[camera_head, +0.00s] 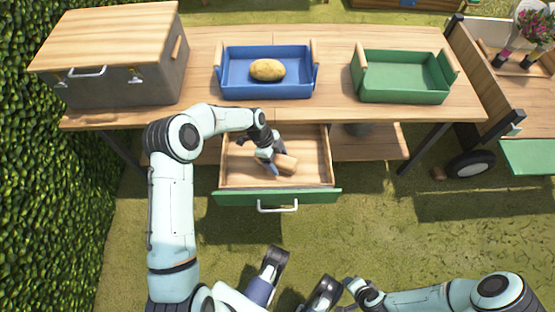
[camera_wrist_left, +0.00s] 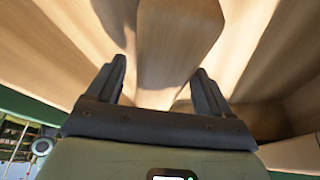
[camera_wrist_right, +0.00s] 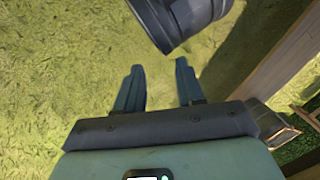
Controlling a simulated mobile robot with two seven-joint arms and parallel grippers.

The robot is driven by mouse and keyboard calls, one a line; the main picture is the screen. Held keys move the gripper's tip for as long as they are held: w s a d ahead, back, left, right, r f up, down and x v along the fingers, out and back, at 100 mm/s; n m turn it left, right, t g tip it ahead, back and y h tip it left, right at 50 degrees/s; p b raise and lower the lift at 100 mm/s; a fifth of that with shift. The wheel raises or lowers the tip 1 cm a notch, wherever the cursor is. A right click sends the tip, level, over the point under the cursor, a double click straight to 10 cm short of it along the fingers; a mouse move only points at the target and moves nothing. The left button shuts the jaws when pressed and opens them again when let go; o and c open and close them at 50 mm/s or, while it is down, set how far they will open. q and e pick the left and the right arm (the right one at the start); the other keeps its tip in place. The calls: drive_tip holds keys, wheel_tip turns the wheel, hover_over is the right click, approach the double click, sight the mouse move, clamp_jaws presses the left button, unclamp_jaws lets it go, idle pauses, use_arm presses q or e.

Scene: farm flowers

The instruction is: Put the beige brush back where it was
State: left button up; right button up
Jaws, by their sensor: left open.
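The beige brush (camera_head: 286,163) lies inside the open drawer (camera_head: 235,172), toward its right half. My left gripper (camera_head: 270,161) reaches down into the drawer at the brush's left end. In the left wrist view a beige block-shaped part of the brush (camera_wrist_left: 175,40) shows between and beyond the two spread fingers (camera_wrist_left: 160,70). The fingers are open; whether they touch the brush I cannot tell. My right gripper (camera_wrist_right: 158,78) is open and empty above the grass in the right wrist view.
The green-fronted drawer handle (camera_head: 277,206) faces me. On the wooden table (camera_head: 335,50) stand a grey box with wooden lid (camera_head: 125,85), a blue tray (camera_head: 268,91) holding a potato (camera_head: 267,70), and an empty green tray (camera_head: 403,96). A cart (camera_head: 520,115) stands at the right.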

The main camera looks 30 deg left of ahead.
use_arm(q)
drive_tip(key=p+v, duration=0.2)
drive_tip(key=v, duration=0.9)
drive_tip(key=shift+r, duration=0.25)
use_arm(e)
drive_tip(key=shift+g+y, duration=0.3)
drive_tip(key=shift+g, duration=0.2)
drive_tip(key=s, duration=0.1)
drive_tip(key=s+a+r, duration=0.1)
drive_tip(key=s+r, duration=0.1)
drive_tip(key=shift+s+a+r, duration=0.2)
drive_tip(key=shift+a, duration=0.15)
drive_tip(key=shift+r, duration=0.1)
